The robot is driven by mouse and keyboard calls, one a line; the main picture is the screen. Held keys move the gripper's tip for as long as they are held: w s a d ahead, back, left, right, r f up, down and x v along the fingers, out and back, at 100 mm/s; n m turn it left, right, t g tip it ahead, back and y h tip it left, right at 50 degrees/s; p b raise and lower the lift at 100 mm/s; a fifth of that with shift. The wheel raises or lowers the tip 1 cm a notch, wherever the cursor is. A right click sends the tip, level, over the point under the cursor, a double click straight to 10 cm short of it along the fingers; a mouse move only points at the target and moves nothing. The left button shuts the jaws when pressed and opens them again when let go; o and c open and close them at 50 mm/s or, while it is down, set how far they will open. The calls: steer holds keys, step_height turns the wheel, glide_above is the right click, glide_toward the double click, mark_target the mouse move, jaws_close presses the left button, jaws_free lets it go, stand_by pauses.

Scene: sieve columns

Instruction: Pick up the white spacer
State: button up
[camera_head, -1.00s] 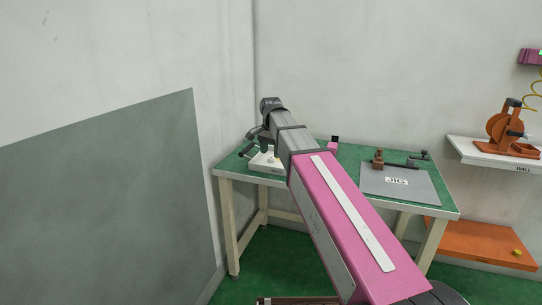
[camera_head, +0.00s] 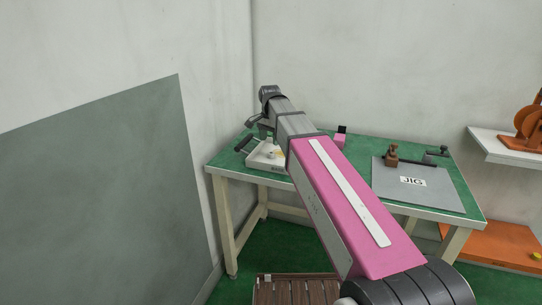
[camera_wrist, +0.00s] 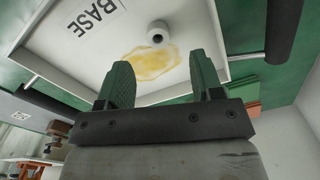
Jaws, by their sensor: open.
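The white spacer (camera_wrist: 158,33) is a small round piece with a dark hole in its middle. In the wrist view it sits in a white tray (camera_wrist: 60,62) marked BASE, beside a yellow stain (camera_wrist: 150,62). My gripper (camera_wrist: 163,72) is open and empty, its two green fingers apart over the tray edge, with the spacer beyond the fingertips. In the head view the tray (camera_head: 262,166) stands on the left end of the green table, partly behind my arm, and I cannot make out the spacer there clearly.
The green table (camera_head: 350,160) also holds a grey JIG plate (camera_head: 440,190) with a brown block (camera_head: 391,155), and a pink block (camera_head: 340,139). A grey panel (camera_head: 100,200) stands at left. Shelves, white (camera_head: 490,149) and orange (camera_head: 480,246), are at right.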

mark_target(271, 153)
steer(key=shift+d+f, duration=0.15)
steer(key=shift+f, duration=3.1)
steer(key=shift+c, duration=0.2)
steer(key=c, duration=0.9)
